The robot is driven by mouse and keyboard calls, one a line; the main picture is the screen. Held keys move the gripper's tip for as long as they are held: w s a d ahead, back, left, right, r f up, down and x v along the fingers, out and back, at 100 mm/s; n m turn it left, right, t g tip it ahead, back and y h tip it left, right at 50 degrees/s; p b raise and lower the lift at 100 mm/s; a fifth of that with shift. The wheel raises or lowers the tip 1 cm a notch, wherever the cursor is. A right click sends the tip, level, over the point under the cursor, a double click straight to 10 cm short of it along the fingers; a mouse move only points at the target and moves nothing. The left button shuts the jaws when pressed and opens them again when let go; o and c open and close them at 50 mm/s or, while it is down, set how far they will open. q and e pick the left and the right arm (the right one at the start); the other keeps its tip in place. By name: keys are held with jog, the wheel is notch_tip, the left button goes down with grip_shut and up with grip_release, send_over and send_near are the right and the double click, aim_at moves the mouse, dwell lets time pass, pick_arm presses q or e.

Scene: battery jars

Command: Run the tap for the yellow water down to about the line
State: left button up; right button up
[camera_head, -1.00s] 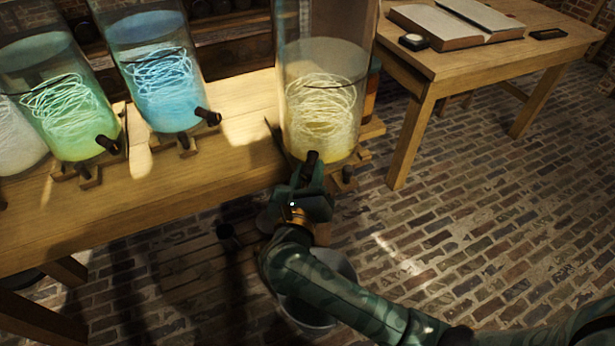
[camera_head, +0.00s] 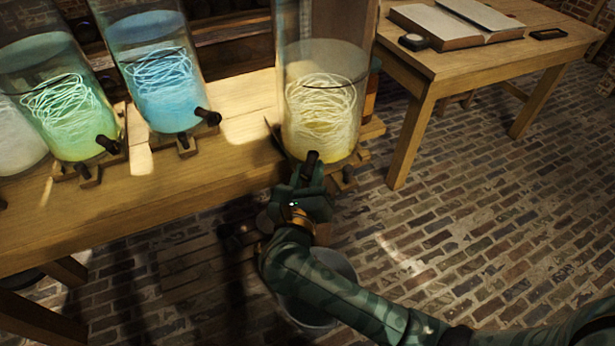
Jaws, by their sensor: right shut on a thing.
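The yellow-water jar (camera_head: 321,132) stands at the right end of the long bench, with pale coiled strands inside. A thin dark line rings the glass, and the water surface looks a little above it. Its dark tap (camera_head: 311,158) sticks out at the front, low on the jar. My right gripper (camera_head: 308,174) is shut on this tap, and its fingers hide part of it. A grey bucket (camera_head: 336,262) stands on the floor below, partly behind my right arm. No stream is clearly visible. My left gripper is not in view.
A blue jar (camera_head: 165,95) and a green jar (camera_head: 68,115), each with a tap, stand further left on the bench (camera_head: 225,160), with a pale jar (camera_head: 15,140) at the edge. A table (camera_head: 445,70) with an open book (camera_head: 455,27) is at right. The brick floor at right is clear.

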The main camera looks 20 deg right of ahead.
jog(key=shift+f, duration=0.2)
jog(key=m+b, duration=0.1)
jog(key=m, duration=0.1)
jog(key=m+b, duration=0.3)
jog(key=b, duration=0.1)
jog(key=shift+f+m, duration=0.3)
jog(key=shift+m, duration=0.1)
jog(key=shift+r+m+b, duration=0.15)
jog(key=shift+m+b, duration=0.25)
jog(key=shift+b, duration=0.1)
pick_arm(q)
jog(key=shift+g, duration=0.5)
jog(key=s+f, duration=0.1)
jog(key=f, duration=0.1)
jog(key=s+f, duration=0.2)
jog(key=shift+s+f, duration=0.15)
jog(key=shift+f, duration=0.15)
pick_arm(e)
jog(key=shift+r, duration=0.3)
